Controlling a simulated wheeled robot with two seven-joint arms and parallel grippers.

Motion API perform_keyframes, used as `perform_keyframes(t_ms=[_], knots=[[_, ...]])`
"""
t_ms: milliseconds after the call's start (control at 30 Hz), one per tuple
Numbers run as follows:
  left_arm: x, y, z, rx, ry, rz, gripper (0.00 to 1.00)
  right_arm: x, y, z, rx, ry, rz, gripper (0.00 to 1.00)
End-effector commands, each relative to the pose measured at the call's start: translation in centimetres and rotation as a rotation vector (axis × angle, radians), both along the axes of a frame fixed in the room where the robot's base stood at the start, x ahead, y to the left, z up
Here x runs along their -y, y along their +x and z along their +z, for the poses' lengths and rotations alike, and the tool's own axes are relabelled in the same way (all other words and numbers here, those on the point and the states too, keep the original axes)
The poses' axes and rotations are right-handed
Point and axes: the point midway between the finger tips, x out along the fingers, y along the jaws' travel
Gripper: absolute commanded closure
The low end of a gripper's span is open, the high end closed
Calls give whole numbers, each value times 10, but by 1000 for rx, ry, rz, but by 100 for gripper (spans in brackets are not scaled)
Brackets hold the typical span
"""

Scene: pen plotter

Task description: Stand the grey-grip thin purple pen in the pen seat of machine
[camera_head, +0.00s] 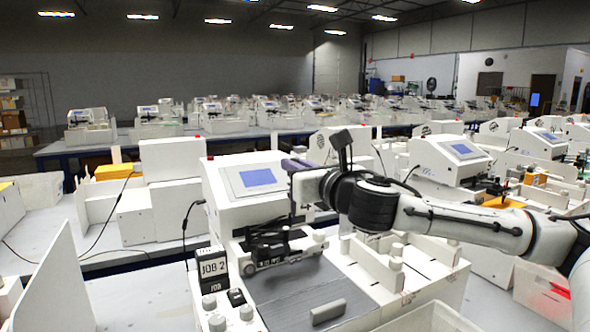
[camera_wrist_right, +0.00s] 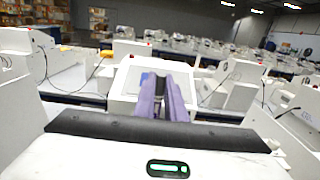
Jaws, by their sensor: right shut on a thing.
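The machine (camera_head: 235,182) is a white plotter with a blue screen, a grey bed and a dark carriage (camera_head: 268,248) across its middle. The pen seat cannot be made out clearly on the carriage. My right gripper (camera_head: 296,166) is above the carriage, in front of the screen's right side. Its purplish fingers (camera_wrist_right: 164,98) show close together in the right wrist view. It is shut on a thin upright thing, the pen (camera_head: 292,203), which hangs below the fingers; its purple colour and grey grip are not distinct. My left gripper is not in view.
A JOB 2 sign (camera_head: 212,268) and white knobs stand at the machine's front left. A grey block (camera_head: 327,311) lies on the bed's front. White pegs stand on the right-hand rack (camera_head: 397,262). Other similar machines fill the tables behind.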

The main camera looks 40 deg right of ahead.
Motion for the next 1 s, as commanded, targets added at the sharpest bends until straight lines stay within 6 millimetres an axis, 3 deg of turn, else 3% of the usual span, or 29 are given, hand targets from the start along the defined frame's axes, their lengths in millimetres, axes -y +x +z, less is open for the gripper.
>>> perform_keyframes(t_ms=[467,1000], knots=[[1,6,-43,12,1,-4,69,0,0,-49,-2,2,0,100],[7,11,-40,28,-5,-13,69,0,0,-57,0,2,0,100]])
